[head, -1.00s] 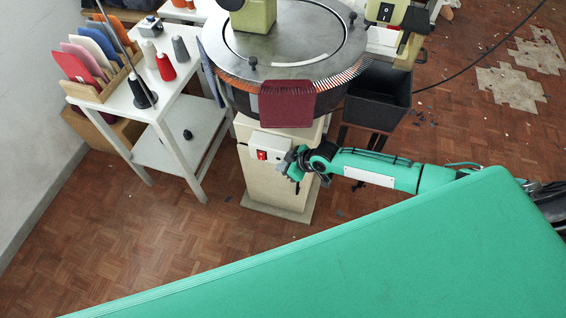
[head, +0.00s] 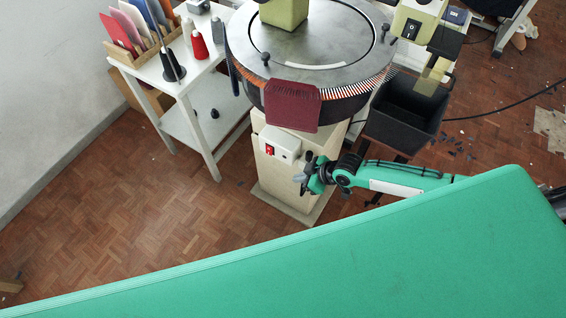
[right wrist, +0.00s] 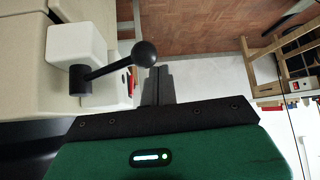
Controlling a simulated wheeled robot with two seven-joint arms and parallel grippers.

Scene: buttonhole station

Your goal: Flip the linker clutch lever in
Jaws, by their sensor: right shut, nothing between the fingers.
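The clutch lever shows in the right wrist view as a black rod with a round black ball knob (right wrist: 144,54), pivoting on a cream block (right wrist: 76,45). My right gripper (right wrist: 158,86) is shut and empty. Its fingertips appear just below and beside the knob in that view; whether they touch it I cannot tell. In the head view my right gripper (head: 304,181) is beside the linker's cream pedestal (head: 280,180), just right of the control box with a red switch (head: 270,150). I cannot make out the lever clearly there. My left gripper is out of view.
The linker's round dial (head: 312,40) carries a maroon knit piece (head: 292,104) above the pedestal. A black bin (head: 405,112) stands to its right. A white cart (head: 195,90) with yarn cones is at left. A large green surface (head: 380,245) fills the foreground.

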